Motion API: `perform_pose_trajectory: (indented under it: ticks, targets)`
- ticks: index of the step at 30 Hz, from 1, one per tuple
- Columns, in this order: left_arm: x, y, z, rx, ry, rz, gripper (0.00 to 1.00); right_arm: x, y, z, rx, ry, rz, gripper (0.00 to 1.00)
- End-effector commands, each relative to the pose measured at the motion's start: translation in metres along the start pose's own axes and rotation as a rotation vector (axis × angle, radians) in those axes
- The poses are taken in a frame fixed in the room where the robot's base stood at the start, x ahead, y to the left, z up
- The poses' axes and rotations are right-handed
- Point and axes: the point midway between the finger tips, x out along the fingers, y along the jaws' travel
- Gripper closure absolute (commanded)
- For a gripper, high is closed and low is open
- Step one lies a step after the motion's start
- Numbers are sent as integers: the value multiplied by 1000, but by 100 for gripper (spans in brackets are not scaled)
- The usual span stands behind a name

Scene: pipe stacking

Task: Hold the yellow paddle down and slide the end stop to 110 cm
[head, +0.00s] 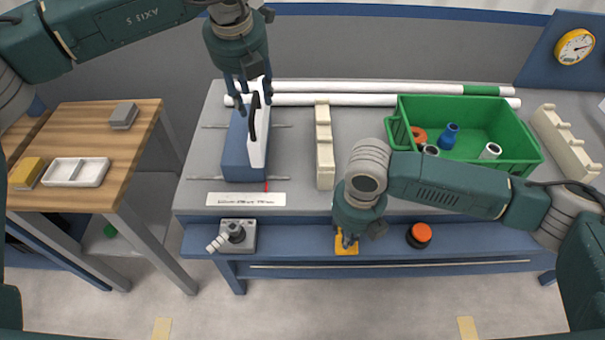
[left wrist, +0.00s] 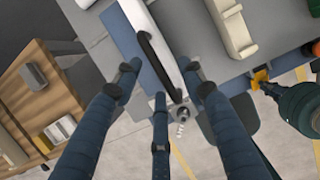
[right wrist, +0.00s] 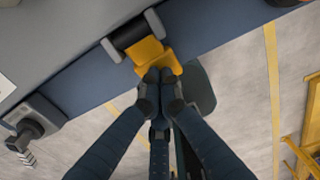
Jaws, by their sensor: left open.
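The end stop is a blue block (head: 238,160) with a white upright plate (head: 257,150) and a black bar handle (head: 253,118). In the right wrist view the fingertips overlap the paddle's (right wrist: 150,53) near edge.
A cream notched rack (head: 324,150) stands right of the end stop. White pipes (head: 360,99) lie behind. A green crate (head: 515,150) holds fittings. A clamp lever (head: 235,235) and an orange button (head: 421,233) sit on the front ledge. A wooden side table (head: 90,130) is left.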

Motion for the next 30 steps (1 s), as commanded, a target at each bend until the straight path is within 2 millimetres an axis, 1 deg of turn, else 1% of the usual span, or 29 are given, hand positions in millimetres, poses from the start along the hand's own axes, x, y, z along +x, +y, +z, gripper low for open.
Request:
perform_pose_trajectory:
  ticks: [1,5,21,25,30]
  targets:
    - [1,0,0,0,0,0,59,4,0,-3,-1,7,-2,100]
    - [6,0,0,0,1,0,59,4,-1,-3,-1,8,-3,100]
    - [38,0,0,-1,2,0,59,6,-1,-5,-2,12,-4,100]
    - [42,0,1,0,0,0,59,6,-1,-5,-2,13,-4,100]
    - [43,0,1,0,0,0,59,6,-1,-5,-2,13,-4,100]
